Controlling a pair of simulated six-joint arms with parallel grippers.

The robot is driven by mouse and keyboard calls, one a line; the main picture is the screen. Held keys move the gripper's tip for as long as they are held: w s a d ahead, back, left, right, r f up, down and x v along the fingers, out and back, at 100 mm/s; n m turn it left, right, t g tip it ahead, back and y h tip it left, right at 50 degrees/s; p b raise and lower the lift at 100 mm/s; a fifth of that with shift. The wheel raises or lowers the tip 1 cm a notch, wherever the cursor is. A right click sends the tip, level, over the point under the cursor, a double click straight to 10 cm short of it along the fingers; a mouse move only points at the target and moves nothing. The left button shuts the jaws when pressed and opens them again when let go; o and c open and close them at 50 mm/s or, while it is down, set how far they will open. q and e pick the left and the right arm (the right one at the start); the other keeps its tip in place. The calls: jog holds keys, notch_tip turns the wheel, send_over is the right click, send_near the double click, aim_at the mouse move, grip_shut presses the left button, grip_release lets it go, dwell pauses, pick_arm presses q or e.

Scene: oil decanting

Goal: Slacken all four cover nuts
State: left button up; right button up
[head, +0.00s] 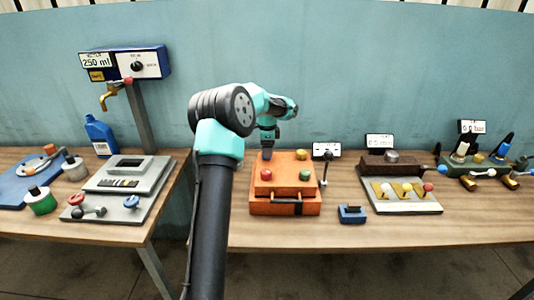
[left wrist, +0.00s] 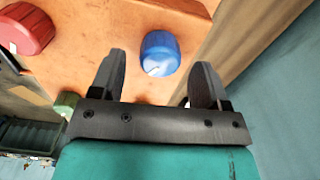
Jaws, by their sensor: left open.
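The orange box (head: 284,207) stands on the right-hand table with coloured nuts on its cover. In the head view the red nut (head: 266,174) is front left, the green nut (head: 305,175) front right and the yellow nut (head: 301,154) back right. My left gripper (head: 267,153) points down over the back left corner and hides the blue nut there. In the left wrist view the blue nut (left wrist: 160,54) shows between the open fingers, with no clear contact. The red nut (left wrist: 25,29) and green nut (left wrist: 67,102) also show there. My right gripper is out of view.
A black lever (head: 325,166) stands close to the box's right side, and a small blue block (head: 351,214) lies to the front right. A grey fixture (head: 400,195) stands further right. Bare tabletop lies in front of the box.

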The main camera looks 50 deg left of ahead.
pick_arm(q)
jog(key=shift+f, duration=1.15)
jog(key=c, duration=0.9)
